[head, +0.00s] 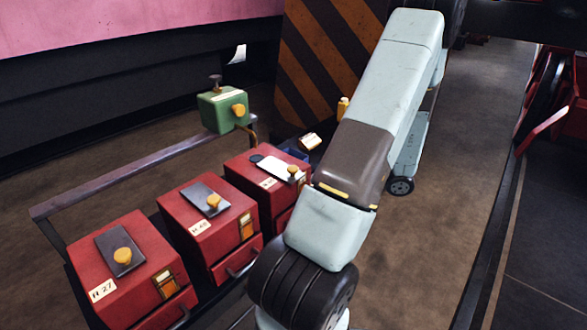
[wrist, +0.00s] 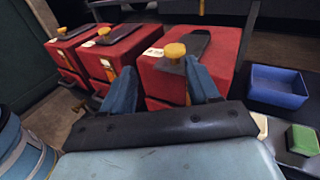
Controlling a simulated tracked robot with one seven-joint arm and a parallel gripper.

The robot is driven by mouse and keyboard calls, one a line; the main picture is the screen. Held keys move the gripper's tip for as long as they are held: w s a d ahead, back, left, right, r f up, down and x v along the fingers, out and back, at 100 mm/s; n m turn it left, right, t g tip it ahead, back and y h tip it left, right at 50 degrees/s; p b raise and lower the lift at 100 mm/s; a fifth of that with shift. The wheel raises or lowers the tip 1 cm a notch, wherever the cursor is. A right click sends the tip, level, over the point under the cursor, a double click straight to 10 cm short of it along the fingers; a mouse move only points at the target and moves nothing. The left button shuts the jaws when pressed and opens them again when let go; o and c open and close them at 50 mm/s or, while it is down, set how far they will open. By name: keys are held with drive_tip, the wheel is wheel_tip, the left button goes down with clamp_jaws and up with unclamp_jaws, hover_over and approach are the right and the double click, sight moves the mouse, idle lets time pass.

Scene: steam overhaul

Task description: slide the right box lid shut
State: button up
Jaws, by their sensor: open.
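The right red box (head: 255,188) stands at the far end of a row of red boxes in the head view and is nearest in the wrist view (wrist: 222,62). Its lid, a flat plate (head: 280,167), looks pale in the head view and dark in the wrist view (wrist: 198,42). It has a yellow knob (wrist: 175,50). A dark patch shows at the plate's left end in the head view; I cannot tell how far the lid is open. My gripper (wrist: 160,68) is open, its blue fingers apart at the box's near side, below the knob in the picture. My arm hides it in the head view.
The middle box (head: 210,222) and left box (head: 125,262) stand close beside, each with a dark lid and yellow knob. A blue tray (wrist: 278,88) and green block (wrist: 303,140) lie right of my gripper. A rail (head: 130,172) runs behind the boxes, with a green box (head: 215,113) above.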

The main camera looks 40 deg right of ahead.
sight(293, 167)
drive_tip(key=w+a, duration=0.1)
drive_tip(key=w, duration=0.2)
drive_tip(key=w+a+f+m+t+h, duration=0.1)
drive_tip(key=w, duration=0.3)
drive_tip(key=w+a+m, duration=0.1)
drive_tip(key=w+a, duration=0.1)
drive_tip(key=w, duration=0.1)
drive_tip(key=shift+w+f+t, duration=0.2)
drive_tip(key=shift+f+t, duration=0.2)
clamp_jaws()
idle(0.6)
